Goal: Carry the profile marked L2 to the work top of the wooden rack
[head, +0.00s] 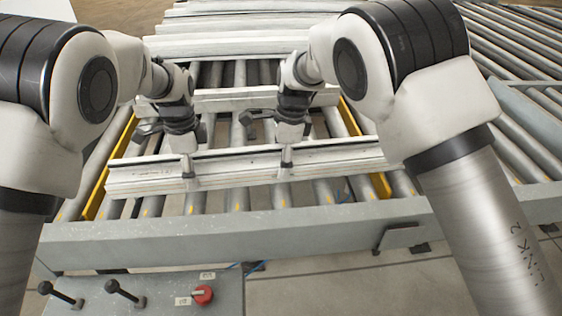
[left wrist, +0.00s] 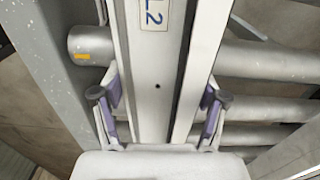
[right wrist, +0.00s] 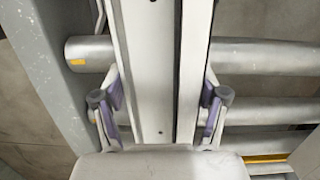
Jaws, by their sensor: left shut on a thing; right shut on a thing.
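The profile marked L2 (head: 237,166) is a long white grooved bar lying crosswise over the roller conveyor in the head view. Its L2 label shows at the top of the left wrist view (left wrist: 152,16). My left gripper (head: 188,172) is shut on the profile left of its middle, with purple-padded fingers on both sides of it in the left wrist view (left wrist: 160,108). My right gripper (head: 286,160) is shut on the same profile further right; its fingers also flank it in the right wrist view (right wrist: 160,106). I cannot tell whether the profile touches the rollers. No wooden rack is identifiable.
Another white profile (head: 222,101) lies behind, and several more (head: 235,45) lie across the far rollers. Yellow strips (head: 108,168) run along both sides. A grey front rail (head: 250,232) and a control box with levers and a red knob (head: 202,294) are in front.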

